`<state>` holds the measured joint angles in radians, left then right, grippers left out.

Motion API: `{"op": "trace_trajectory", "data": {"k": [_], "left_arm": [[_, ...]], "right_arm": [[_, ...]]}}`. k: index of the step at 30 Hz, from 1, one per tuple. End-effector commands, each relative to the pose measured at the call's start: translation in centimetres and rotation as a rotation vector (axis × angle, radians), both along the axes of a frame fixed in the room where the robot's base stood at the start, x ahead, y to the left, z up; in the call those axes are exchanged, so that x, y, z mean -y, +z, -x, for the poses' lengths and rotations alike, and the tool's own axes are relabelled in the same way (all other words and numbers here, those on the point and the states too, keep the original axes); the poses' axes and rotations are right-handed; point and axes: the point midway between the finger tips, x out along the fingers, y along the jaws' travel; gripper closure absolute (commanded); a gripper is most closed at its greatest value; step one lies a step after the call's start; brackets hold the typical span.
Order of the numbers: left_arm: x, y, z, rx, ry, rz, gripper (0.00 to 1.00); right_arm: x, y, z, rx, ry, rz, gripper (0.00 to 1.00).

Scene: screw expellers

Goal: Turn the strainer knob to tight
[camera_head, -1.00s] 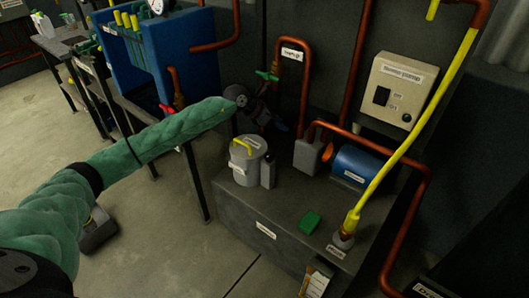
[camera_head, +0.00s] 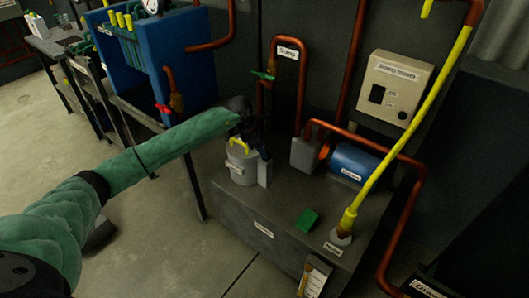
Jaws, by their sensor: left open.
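A grey cylindrical canister (camera_head: 242,172) stands at the back left of the dark grey tank top, with a yellow bar-shaped knob (camera_head: 239,146) on its lid. Its small label cannot be read, so I cannot confirm that it is the strainer. My left arm in its green sleeve reaches in from the left. My dark left gripper (camera_head: 255,145) points down at the canister's top, right by the knob, and is open. The fingers are small and dark; I cannot tell whether they touch the knob or sit around it. My right gripper is not in view.
The tank top (camera_head: 270,208) also bears a grey block (camera_head: 304,154), a blue motor (camera_head: 353,164), a green block (camera_head: 307,219) and a yellow pipe (camera_head: 385,164). A copper pipe with a green valve handle (camera_head: 263,76) rises close behind my gripper.

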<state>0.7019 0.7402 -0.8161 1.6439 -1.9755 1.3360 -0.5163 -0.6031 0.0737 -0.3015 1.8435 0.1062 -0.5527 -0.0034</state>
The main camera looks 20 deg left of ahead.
Motion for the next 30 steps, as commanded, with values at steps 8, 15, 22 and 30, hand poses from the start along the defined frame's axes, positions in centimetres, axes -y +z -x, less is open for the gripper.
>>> {"op": "trace_trajectory", "data": {"k": [8, 15, 22, 30], "left_arm": [[1.0, -2.5, -0.4, 0.000, 0.001, 0.001, 0.54], [1.0, -2.6, -0.4, 0.000, 0.000, 0.001, 0.56], [1.0, -2.6, -0.5, 0.000, 0.000, 0.001, 0.86], [0.9, -2.7, -0.5, 0.001, -0.042, 0.000, 0.86]], "right_arm": [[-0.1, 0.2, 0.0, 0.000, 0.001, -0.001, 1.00], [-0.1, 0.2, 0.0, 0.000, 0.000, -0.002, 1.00], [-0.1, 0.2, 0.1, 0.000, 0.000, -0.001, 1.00], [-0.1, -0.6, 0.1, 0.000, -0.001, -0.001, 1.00]]}}
